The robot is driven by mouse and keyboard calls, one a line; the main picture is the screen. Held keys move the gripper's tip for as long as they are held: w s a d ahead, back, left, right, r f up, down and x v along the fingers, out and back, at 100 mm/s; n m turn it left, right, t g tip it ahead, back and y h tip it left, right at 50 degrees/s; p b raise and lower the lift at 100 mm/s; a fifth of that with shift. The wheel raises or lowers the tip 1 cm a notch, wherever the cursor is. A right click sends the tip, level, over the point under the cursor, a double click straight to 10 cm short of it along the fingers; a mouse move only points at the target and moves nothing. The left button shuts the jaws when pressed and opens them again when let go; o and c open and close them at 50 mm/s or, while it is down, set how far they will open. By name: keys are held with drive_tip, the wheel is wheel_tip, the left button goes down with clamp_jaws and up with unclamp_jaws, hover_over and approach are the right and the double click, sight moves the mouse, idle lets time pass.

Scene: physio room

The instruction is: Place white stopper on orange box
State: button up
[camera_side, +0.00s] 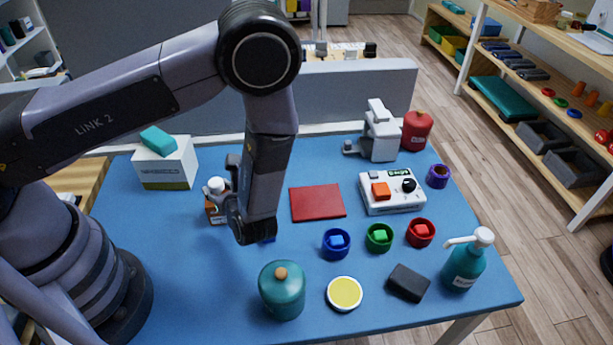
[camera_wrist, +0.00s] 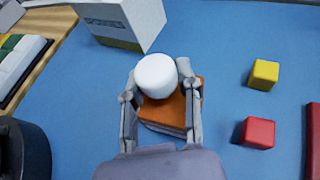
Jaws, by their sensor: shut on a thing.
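The white stopper (camera_wrist: 156,74) is between the two fingers of my gripper (camera_wrist: 158,84) in the wrist view, and the fingers are shut on it. The orange box (camera_wrist: 164,112) lies directly below it on the blue table, partly covered by the stopper. In the side view the stopper (camera_side: 216,186) shows just above the orange box (camera_side: 213,214), beside my gripper (camera_side: 226,195). I cannot tell whether the stopper touches the box top. My arm hides part of the box there.
A white carton (camera_side: 166,163) with a teal block (camera_side: 158,140) on it stands close behind, to the left. A red mat (camera_side: 317,203) lies to the right. A yellow cube (camera_wrist: 264,74) and a red cube (camera_wrist: 257,132) show in the wrist view. A teal jar (camera_side: 282,292) stands at the front.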

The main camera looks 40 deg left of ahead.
drive_tip(key=o, duration=0.9)
drive_tip(key=shift+f, duration=0.1)
drive_tip(key=shift+o, duration=0.2)
